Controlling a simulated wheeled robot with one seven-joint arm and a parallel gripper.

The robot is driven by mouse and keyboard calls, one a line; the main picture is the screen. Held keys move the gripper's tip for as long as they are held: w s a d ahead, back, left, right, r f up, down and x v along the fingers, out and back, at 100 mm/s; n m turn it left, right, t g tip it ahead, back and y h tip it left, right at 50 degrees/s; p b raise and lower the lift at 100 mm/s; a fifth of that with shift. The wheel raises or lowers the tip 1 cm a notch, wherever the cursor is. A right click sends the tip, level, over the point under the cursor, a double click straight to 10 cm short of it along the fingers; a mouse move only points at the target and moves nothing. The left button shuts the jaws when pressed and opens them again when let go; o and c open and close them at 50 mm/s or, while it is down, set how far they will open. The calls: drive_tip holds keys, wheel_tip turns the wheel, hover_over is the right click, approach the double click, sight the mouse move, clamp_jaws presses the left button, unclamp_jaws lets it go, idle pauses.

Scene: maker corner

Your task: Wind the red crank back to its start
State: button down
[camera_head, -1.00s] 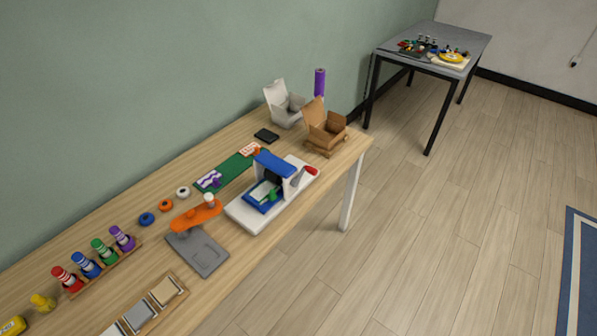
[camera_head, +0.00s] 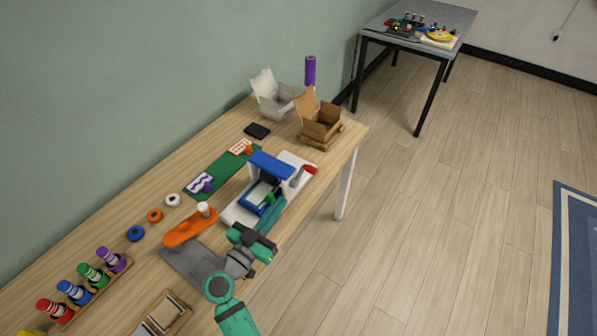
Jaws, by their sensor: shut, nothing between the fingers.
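The red crank (camera_head: 309,169) is at the right side of a small machine with a white base (camera_head: 237,214) and a blue top (camera_head: 271,164). A grey rod or shaft runs beside the red part. A blue tray with something green in it sits under the machine's top. My gripper (camera_head: 277,208) is shut and empty, in front of the machine and to the lower left of the crank, apart from it. It hides part of the white base's front edge.
The wooden table (camera_head: 130,215) also holds an orange stand (camera_head: 188,228) beside my arm, a green mat (camera_head: 222,172), a grey box (camera_head: 272,98) and a brown box (camera_head: 321,125). Colored stampers (camera_head: 82,286) stand in a rack at left. Open floor lies right.

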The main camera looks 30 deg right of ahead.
drive_tip(key=x, duration=1.3)
drive_tip(key=shift+d+f+m+h, duration=0.3)
drive_tip(key=shift+d+f, duration=0.1)
drive_tip(key=shift+f, duration=0.2)
